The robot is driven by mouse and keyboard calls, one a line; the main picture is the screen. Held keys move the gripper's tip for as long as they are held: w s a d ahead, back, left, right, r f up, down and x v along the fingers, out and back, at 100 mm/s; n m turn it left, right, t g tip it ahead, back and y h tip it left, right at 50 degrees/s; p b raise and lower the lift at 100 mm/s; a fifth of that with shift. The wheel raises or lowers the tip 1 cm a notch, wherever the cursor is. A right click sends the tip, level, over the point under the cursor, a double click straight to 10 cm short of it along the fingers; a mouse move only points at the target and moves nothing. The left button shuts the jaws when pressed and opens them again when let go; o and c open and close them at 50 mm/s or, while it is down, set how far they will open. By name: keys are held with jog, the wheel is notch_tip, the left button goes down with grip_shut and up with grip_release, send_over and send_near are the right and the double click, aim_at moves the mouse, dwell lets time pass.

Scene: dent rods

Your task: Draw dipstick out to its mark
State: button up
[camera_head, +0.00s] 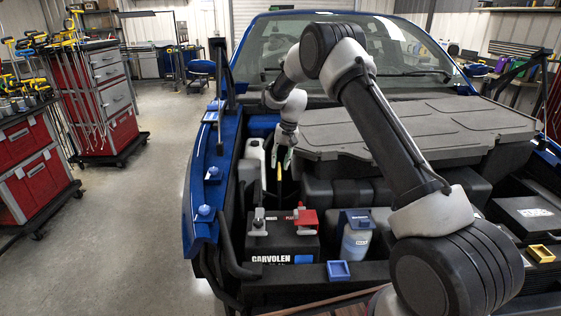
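A small yellow piece (280,173), which looks like the dipstick's handle, shows low in the gap between the black battery and the large grey engine cover. My gripper (281,163) points down into this gap, at or just above the yellow piece. Its fingers are small and partly dark against the bay, so I cannot tell whether they touch or hold the piece. The dipstick's rod and its mark cannot be made out.
The battery (283,243) with grey and red terminals stands in front of my gripper. A reservoir bottle (356,240) is beside it. The engine cover (405,130) fills the right side. Blue fender (205,185) and red tool carts (103,100) are at left; the floor between is clear.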

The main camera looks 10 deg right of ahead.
grip_shut()
notch_tip(320, 180, up, 12)
jog(key=shift+f, duration=0.15)
jog(key=shift+o, duration=0.3)
grip_release()
